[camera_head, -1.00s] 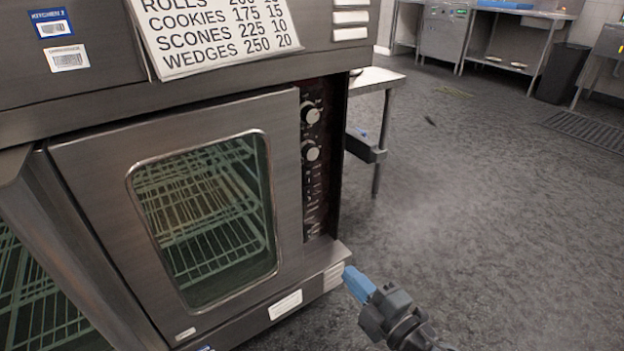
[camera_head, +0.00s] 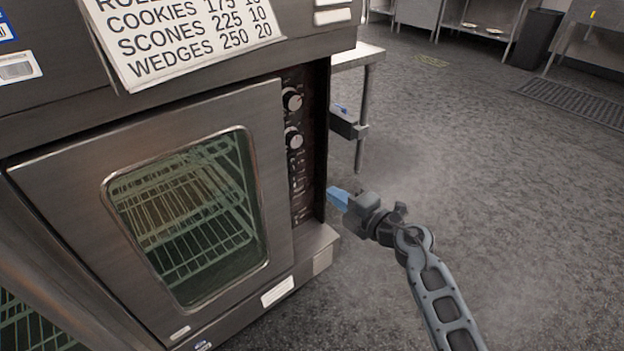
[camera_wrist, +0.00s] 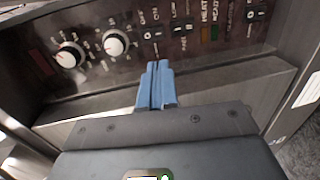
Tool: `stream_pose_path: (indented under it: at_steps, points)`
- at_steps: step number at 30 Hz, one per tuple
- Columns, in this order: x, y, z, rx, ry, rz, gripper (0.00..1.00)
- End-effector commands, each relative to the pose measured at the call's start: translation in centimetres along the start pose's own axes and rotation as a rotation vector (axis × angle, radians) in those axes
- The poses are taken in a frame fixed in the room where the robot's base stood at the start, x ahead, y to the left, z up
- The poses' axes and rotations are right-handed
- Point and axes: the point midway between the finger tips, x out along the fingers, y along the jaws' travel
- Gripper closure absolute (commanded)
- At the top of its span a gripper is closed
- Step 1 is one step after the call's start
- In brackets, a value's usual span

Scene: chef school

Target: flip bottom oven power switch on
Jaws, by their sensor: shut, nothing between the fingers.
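The oven (camera_head: 60,165) fills the left of the head view, its glass door closed. Its dark control panel (camera_head: 297,160) runs down the right edge, with two white knobs and small switches below them. In the wrist view the panel shows the knobs (camera_wrist: 115,44) and several black rocker switches, one at centre (camera_wrist: 153,34), another (camera_wrist: 186,26) beside it and one further right (camera_wrist: 257,15). I cannot tell which is the power switch or its position. My gripper (camera_head: 332,194), with blue fingers, is shut and empty beside the panel's lower part; its fingers also show in the wrist view (camera_wrist: 154,80), seemingly apart from the switches.
A metal ledge (camera_head: 318,240) juts out under the panel. A printed sign (camera_head: 185,40) hangs above the door. A steel table (camera_head: 365,55) stands behind the oven to the right. The grey floor (camera_head: 480,190) on the right is mostly open.

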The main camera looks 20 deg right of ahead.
Motion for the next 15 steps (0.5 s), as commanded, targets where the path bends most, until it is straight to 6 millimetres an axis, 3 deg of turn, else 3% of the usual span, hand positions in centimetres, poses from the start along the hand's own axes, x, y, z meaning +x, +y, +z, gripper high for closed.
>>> stream_pose_path:
  at_steps: [5,15]
  points:
    - [2.3,-0.2,0.0,-0.002,0.002,0.002,1.0]
    - [9.0,-0.4,0.0,-0.002,0.002,0.002,1.0]
